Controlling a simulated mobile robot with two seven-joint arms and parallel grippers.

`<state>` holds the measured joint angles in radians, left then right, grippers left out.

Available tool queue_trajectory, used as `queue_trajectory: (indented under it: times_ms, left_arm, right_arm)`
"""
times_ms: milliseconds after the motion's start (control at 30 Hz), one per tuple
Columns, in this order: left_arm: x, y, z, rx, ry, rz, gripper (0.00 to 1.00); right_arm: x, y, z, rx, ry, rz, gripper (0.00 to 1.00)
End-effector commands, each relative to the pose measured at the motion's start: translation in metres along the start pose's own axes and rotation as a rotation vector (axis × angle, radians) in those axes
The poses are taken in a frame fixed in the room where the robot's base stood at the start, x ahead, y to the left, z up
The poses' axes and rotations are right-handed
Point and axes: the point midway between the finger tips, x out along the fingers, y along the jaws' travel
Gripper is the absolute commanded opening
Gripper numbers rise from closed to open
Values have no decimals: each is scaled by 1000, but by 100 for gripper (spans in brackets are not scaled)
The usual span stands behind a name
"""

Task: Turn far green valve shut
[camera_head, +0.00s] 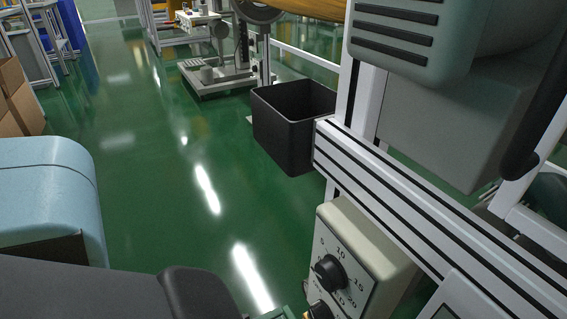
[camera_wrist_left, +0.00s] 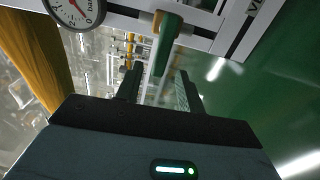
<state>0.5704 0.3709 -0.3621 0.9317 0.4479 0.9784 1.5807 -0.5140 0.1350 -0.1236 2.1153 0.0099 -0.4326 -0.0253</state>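The green valve handle (camera_wrist_left: 166,45) shows in the left wrist view, mounted with an orange-brown part at its top on a light metal rail (camera_wrist_left: 215,30). My left gripper (camera_wrist_left: 159,82) is open, its two dark fingers apart. No contact shows, and I cannot tell the exact depth gap. The left gripper does not show in the head view. My right gripper is in neither view.
A round pressure gauge (camera_wrist_left: 77,8) sits left of the handle. In the head view, a control box with a dial (camera_head: 352,268) stands below an aluminium rail (camera_head: 400,195). A black bin (camera_head: 290,125) is behind it. Open green floor (camera_head: 150,150) lies left of these.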

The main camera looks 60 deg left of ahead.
Motion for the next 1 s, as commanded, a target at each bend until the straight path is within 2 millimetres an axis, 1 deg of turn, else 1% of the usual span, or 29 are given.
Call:
queue_trajectory:
  times_ms: [33, 100, 200, 300, 867, 1000]
  left_arm:
    - [-9, 1, 0, 0, 0, -2, 38]
    - [-18, 0, 0, 0, 0, -2, 38]
    - [-28, 0, 0, 0, 0, -1, 38]
    - [-32, 0, 0, 0, 0, -1, 38]
    - [-33, 0, 0, 0, 0, 0, 38]
    - [-36, 2, 2, 8, -3, -8, 38]
  right_arm:
    - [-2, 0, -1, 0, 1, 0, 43]
    - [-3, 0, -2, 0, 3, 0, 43]
    - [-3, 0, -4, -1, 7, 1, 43]
    - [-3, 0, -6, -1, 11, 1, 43]
    - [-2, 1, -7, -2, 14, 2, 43]
    - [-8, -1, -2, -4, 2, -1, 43]
